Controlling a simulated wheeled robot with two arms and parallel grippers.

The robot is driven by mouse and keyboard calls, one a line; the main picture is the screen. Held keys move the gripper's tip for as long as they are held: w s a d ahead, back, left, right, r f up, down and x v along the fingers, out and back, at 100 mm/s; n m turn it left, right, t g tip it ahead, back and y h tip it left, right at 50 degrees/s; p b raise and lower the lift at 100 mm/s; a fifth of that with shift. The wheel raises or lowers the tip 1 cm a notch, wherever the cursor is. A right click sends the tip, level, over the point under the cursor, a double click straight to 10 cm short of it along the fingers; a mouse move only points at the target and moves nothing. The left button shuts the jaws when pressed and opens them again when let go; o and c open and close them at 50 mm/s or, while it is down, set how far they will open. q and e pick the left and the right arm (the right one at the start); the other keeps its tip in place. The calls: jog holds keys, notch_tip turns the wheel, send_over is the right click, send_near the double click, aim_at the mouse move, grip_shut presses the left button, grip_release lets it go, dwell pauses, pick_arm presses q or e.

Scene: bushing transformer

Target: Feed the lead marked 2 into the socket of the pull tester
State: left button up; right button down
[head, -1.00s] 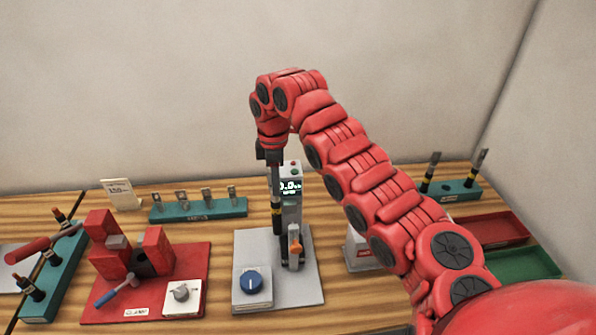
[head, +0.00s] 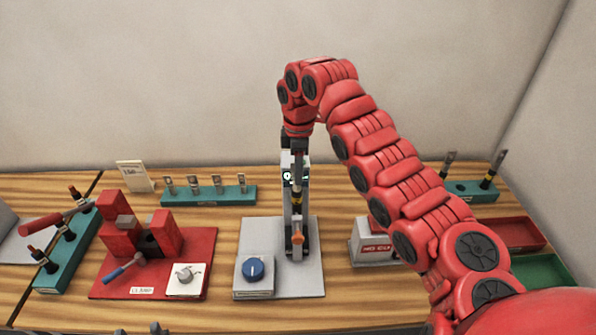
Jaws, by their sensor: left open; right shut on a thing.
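The pull tester (head: 275,225) stands mid-table on a grey base plate, with a display, an orange lever (head: 297,238) and a blue knob. My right gripper (head: 298,152) is above it, pointing down and shut on a dark lead with a yellow band (head: 297,196). The lead hangs roughly upright in front of the tester's column and partly covers its display. Its mark is not readable. Its lower end is near the orange lever; whether it is in the socket I cannot tell. Two small dark tips of my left gripper (head: 140,330) show apart at the bottom edge.
A red crimping fixture (head: 205,240) stands left of the tester. A teal rack (head: 208,196) with several metal lugs is behind. Another teal rack (head: 75,250) is far left. At right are a grey-white box (head: 365,248), two leads in a teal rack (head: 470,192), and red (head: 520,235) and green trays (head: 540,270).

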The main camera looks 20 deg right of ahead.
aim_at(298, 188)
jog(key=shift+f+b, duration=2.2)
jog(key=shift+f, duration=0.5)
jog(key=shift+b, duration=0.45)
jog(key=shift+f+b, duration=2)
jog(key=shift+f, duration=0.25)
jog(key=shift+r, duration=0.15)
jog(key=shift+a+r+p, duration=0.1)
jog(key=shift+r+p, duration=1.2)
jog(key=shift+r, duration=0.6)
jog(key=shift+b, duration=0.45)
